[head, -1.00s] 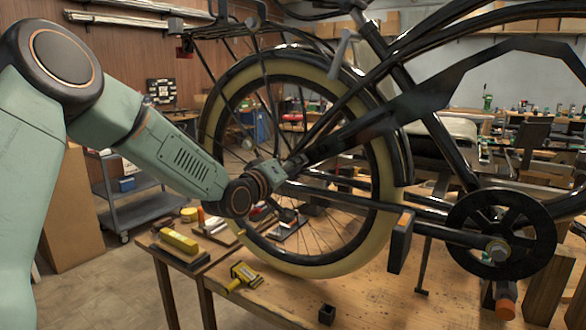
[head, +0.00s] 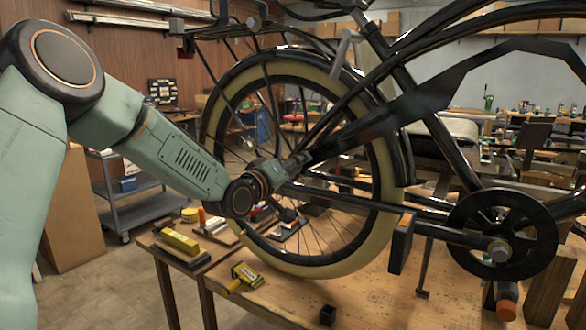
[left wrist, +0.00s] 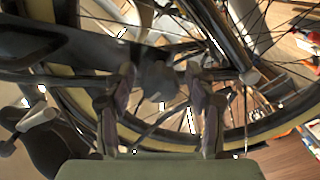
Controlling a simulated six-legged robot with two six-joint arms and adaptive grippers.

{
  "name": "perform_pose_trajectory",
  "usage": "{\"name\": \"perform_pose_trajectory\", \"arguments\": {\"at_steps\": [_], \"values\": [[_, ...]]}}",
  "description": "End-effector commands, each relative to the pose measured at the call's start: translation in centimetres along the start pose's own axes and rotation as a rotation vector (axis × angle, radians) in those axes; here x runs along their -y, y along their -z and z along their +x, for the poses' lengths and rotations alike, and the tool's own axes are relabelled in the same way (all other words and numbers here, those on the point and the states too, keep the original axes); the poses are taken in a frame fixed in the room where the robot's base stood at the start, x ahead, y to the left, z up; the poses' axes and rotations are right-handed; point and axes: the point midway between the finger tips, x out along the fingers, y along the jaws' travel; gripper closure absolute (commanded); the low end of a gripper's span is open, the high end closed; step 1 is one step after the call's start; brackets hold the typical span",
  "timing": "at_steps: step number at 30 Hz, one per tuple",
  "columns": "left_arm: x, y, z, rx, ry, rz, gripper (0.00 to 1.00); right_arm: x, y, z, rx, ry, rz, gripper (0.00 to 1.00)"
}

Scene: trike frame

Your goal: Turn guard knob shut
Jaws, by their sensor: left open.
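The black chain guard (head: 440,85) runs along the trike frame, its left end close to my left gripper (head: 305,155). In the head view the dark fingers blend into the dark guard and frame, and I cannot pick out the guard knob. In the left wrist view, my left gripper (left wrist: 162,90) is open, with one finger on each side. A dark, rounded, knob-like part (left wrist: 155,80) shows between and beyond the fingers, probably the guard knob. I cannot tell whether the fingers touch it or how it is turned. My right gripper is not in view.
The cream-tired wheel (head: 385,205) stands behind the gripper, with frame tubes close around it. The crank and chainring (head: 455,235) are at the right. A grey cart (head: 140,210) stands at left.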

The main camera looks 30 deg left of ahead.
Motion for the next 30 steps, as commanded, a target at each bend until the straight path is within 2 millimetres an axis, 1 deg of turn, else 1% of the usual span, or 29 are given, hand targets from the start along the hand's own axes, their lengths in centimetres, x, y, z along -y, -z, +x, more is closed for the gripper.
{"name": "perform_pose_trajectory", "arguments": {"at_steps": [5, 12, 18, 24, 30], "values": [[0.1, 0.1, -1.0, -0.002, 0.001, -0.005, 0.45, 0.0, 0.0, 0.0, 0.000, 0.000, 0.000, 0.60], [0.1, 0.2, -4.2, -0.004, 0.001, -0.008, 0.45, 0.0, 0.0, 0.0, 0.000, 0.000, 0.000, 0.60], [0.1, 0.2, -6.1, -0.004, 0.002, -0.006, 0.45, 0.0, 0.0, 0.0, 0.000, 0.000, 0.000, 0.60], [0.0, 0.1, -7.2, -0.001, 0.001, -0.004, 0.45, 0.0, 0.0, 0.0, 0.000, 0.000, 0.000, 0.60], [0.0, 0.0, -7.5, 0.000, -0.001, -0.001, 0.45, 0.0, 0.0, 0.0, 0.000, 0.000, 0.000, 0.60]]}}
